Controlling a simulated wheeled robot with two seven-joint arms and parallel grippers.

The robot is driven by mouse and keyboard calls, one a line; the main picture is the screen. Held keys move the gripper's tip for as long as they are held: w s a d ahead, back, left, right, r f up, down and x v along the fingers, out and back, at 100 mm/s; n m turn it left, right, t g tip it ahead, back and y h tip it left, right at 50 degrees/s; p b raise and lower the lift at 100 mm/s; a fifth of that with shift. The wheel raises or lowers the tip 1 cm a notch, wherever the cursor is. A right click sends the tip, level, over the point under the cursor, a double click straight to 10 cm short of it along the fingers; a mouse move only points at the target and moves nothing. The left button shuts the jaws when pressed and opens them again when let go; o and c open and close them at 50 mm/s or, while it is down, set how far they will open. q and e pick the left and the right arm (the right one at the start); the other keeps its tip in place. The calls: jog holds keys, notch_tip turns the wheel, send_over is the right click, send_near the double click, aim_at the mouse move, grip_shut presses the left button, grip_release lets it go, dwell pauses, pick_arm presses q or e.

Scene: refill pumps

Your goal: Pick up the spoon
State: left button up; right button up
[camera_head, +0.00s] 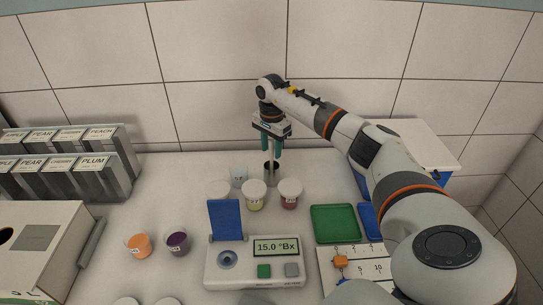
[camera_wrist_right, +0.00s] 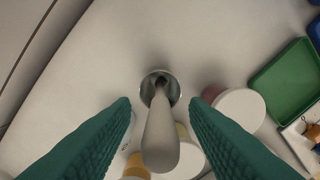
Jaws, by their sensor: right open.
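The grey spoon (camera_wrist_right: 160,138) stands upright, handle up, in a small round metal holder (camera_wrist_right: 173,86) in the right wrist view. In the head view the spoon (camera_head: 271,158) shows as a thin stem below my right gripper, above the dark holder (camera_head: 271,172). My right gripper (camera_head: 272,147) points down over it near the back wall. Its two green fingers are open, one on each side of the handle in the wrist view; whether either touches it I cannot tell. The spoon's lower end is hidden in the holder. My left gripper is not in view.
Several lidded cups (camera_head: 254,195) stand just in front of the holder. A refractometer (camera_head: 254,262) with a raised blue flap (camera_head: 225,219) reads 15.0 °Bx. A green tray (camera_head: 335,223) lies to the right. Orange (camera_head: 139,245) and purple (camera_head: 177,243) cups and labelled grey bins (camera_head: 75,170) are left.

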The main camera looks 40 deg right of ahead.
jog(key=shift+f, duration=0.25)
grip_shut()
jog(key=shift+r, duration=0.1)
